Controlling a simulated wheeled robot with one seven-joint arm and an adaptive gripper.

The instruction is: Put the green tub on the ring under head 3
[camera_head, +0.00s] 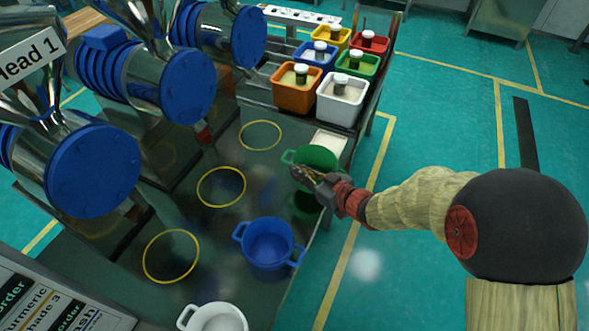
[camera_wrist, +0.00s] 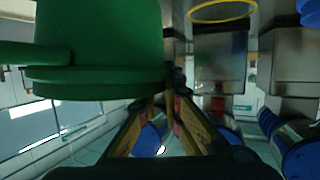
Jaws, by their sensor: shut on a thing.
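The green tub (camera_head: 318,157) is held above the right part of the steel table, with a dark green reflection below it. It fills the upper left of the wrist view (camera_wrist: 100,35). My gripper (camera_head: 303,177) is shut on its near side; the fingers also show in the wrist view (camera_wrist: 163,108). Three yellow rings lie on the table: a far ring (camera_head: 260,149), a middle ring (camera_head: 221,203) and a near ring (camera_head: 171,279). All three look empty. The nearest blue-capped head has the sign "Head 1" (camera_head: 30,60); no number shows on the far head (camera_head: 235,38).
A blue tub (camera_head: 268,261) and a white tub (camera_head: 214,318) stand on the near part of the table. Several coloured bins (camera_head: 340,113) stand beyond the far end. Heads overhang the left side. Table between the green tub and far ring looks clear.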

